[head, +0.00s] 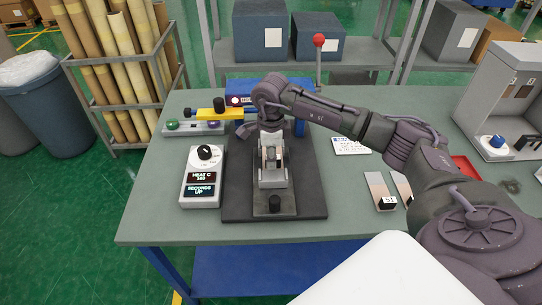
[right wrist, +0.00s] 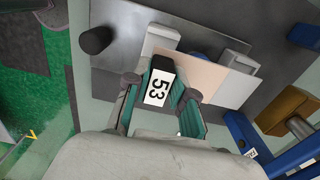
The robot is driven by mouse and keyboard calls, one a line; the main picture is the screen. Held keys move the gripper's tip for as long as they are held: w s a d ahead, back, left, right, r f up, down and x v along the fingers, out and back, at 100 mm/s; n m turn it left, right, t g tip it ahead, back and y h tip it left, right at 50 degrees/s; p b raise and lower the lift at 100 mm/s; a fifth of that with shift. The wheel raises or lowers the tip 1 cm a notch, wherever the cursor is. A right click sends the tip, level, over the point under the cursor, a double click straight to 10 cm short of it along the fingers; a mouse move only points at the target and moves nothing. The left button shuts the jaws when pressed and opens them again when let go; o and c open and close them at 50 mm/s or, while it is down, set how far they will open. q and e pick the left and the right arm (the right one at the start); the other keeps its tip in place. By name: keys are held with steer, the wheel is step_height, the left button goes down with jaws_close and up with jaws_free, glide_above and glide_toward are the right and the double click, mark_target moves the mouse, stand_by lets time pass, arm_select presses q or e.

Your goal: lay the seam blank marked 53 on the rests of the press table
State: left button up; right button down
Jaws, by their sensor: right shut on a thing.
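The seam blank marked 53 (right wrist: 158,88) is in my right gripper, with its black-and-white tag end between the fingers and its pale beige sheet (right wrist: 200,78) reaching past them. In the right wrist view the sheet lies over pale grey rest blocks (right wrist: 160,38); I cannot tell whether it touches them. In the head view my right gripper (head: 272,165) points down over the press table (head: 238,195), a dark plate with a metal block and black knob (head: 274,203) at its front. The gripper hides most of the blank there. My left gripper is not in view.
A blue press frame (head: 300,125) with a yellow arm (head: 215,112) and red-knobbed lever (head: 319,42) stands behind the plate. A control box (head: 202,178) is at its left. Two more blanks (head: 381,192) lie to the right. The bench front left is clear.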

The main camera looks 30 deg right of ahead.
steer(key=shift+b, duration=0.3)
stand_by(0.9)
steer(key=shift+f, duration=0.1)
steer(key=shift+f+b, duration=1.15)
steer(key=shift+f, duration=0.15)
steer(key=c, duration=0.9)
jaws_free()
steer(key=shift+r, duration=0.25)
step_height(320, 180, up, 12)
steer(key=shift+f, duration=0.2)
